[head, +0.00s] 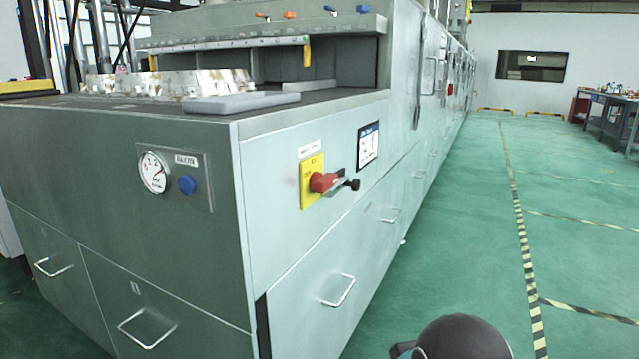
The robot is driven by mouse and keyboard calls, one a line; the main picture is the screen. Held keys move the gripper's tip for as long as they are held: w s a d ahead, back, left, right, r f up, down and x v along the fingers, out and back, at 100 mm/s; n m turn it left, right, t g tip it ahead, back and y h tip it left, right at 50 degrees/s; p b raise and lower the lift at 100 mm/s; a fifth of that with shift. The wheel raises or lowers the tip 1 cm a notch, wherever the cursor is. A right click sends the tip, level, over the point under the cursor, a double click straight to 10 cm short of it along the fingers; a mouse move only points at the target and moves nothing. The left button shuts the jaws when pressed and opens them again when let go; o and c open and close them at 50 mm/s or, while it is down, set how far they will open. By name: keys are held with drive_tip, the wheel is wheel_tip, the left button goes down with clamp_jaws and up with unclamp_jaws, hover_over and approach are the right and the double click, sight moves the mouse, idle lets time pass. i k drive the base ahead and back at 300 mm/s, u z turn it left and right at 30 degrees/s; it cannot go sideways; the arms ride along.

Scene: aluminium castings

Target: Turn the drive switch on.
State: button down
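A red rotary switch handle (324,182) sits on a yellow plate (306,172) on the right-hand side face of the grey-green machine (275,225), near its front corner. It looks like the drive switch. The handle points out to the right and ends in a black knob (354,185). A small white label above the plate is too small to read, so the switch's setting cannot be told. My gripper is not in view. A dark rounded part at the bottom edge, right of centre, looks like part of my arm. Nothing touches the switch.
A gauge (153,172) and blue button (187,185) are on the front face. Drawer handles (339,291) stick out below. Green floor (470,220) beside the machine is clear. Workbenches (610,108) stand far right.

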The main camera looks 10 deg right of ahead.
sight(320, 182)
drive_tip(key=u, duration=2.35)
drive_tip(key=k, duration=0.6)
drive_tip(key=z, duration=2.8)
